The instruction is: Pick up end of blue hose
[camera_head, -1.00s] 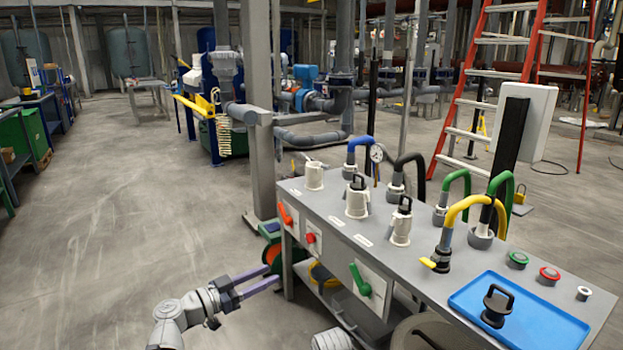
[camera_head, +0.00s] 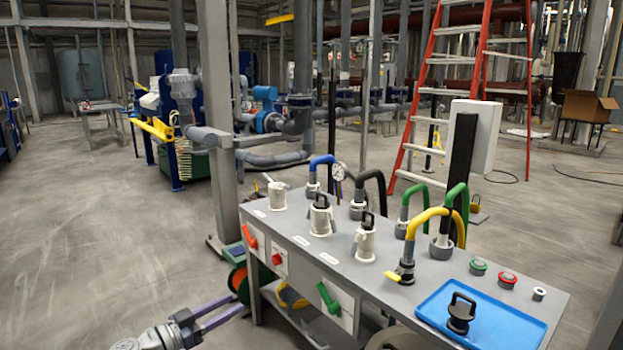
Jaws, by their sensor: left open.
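The blue hose (camera_head: 322,160) is a short curved piece at the back edge of the grey bench (camera_head: 390,287). One end sits in a fitting on the bench top; its other end is hard to make out near the pressure gauge. My left gripper (camera_head: 232,309) is at the bottom left, in front of the bench's left end. Its two purple fingers are apart with nothing between them. It is well below and left of the blue hose, not touching it. My right gripper is out of view.
Black (camera_head: 372,176), green (camera_head: 408,200) and yellow (camera_head: 428,214) hoses stand along the bench. White capped fittings (camera_head: 320,215) are in front. A blue tray (camera_head: 500,335) lies at the right end. A grey post (camera_head: 216,120) rises behind the bench's left end. The floor at left is clear.

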